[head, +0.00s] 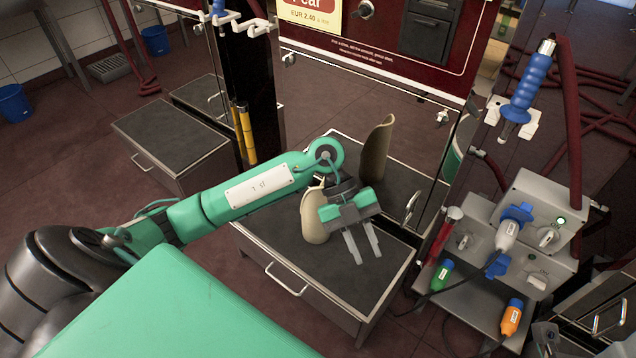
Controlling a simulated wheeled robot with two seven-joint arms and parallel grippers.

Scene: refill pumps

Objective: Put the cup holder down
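My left gripper (362,247) hangs over the dark top of the front drawer unit (255,240). Its two grey fingers are apart, with nothing visible between them. A taller beige curved piece (376,150) stands upright behind the gripper. I cannot tell whether it is part of the cup holder, a separate piece or a reflection in the shiny panel. I cannot tell whether the shell touches the gripper. My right gripper is not in view.
The dark red machine (390,50) with a price sign rises behind the drawer unit. A grey stand (525,240) with blue, green and orange nozzles is at the right. A blue-handled tool (528,85) hangs above it. Another drawer unit (170,140) is at the left.

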